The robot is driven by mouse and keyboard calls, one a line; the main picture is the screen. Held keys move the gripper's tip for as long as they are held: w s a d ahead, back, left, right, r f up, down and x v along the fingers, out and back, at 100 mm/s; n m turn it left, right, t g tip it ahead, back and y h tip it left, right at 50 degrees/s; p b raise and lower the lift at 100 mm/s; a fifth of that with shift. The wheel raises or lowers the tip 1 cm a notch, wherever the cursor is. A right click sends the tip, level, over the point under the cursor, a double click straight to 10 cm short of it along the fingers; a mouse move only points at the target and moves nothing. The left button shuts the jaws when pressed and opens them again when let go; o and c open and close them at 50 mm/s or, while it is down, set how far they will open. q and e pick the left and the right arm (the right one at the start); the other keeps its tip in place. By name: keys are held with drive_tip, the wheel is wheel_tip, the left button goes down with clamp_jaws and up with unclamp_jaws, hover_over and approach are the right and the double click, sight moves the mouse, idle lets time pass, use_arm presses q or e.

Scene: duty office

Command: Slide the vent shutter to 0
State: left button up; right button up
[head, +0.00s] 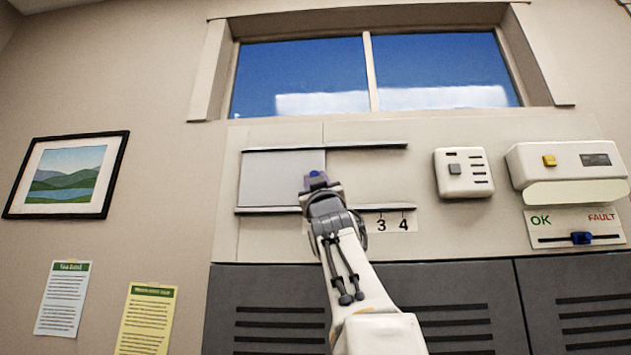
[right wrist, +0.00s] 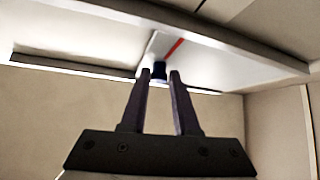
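The vent shutter (head: 275,178) is a light grey panel between two dark horizontal rails on the wall, at the left part of its track. Its small blue knob (head: 315,174) is near the panel's right edge and shows dark in the right wrist view (right wrist: 159,70). A red line is beside it there. My right gripper (head: 319,186) is at the knob. In the right wrist view its two fingers (right wrist: 160,76) stand apart on either side of the knob, with a narrow gap visible. The scale (head: 392,224) shows 3 and 4; my gripper hides the lower numbers. My left gripper is out of view.
To the right are a white wall box (head: 463,172) with a dark button, a unit with a yellow button (head: 549,160), and an OK/FAULT slider (head: 581,238). Grey louvred cabinets (head: 455,300) stand below. The track right of the shutter is clear.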

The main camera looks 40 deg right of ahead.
drive_tip(key=o, duration=0.3)
drive_tip(key=shift+w+a, duration=0.2)
drive_tip(key=shift+w, duration=0.05)
drive_tip(key=b+v, duration=0.7)
drive_tip(key=v, duration=0.3)
drive_tip(key=shift+s, duration=0.35)
drive_tip(key=shift+d+f, duration=0.1)
drive_tip(key=shift+f, duration=0.05)
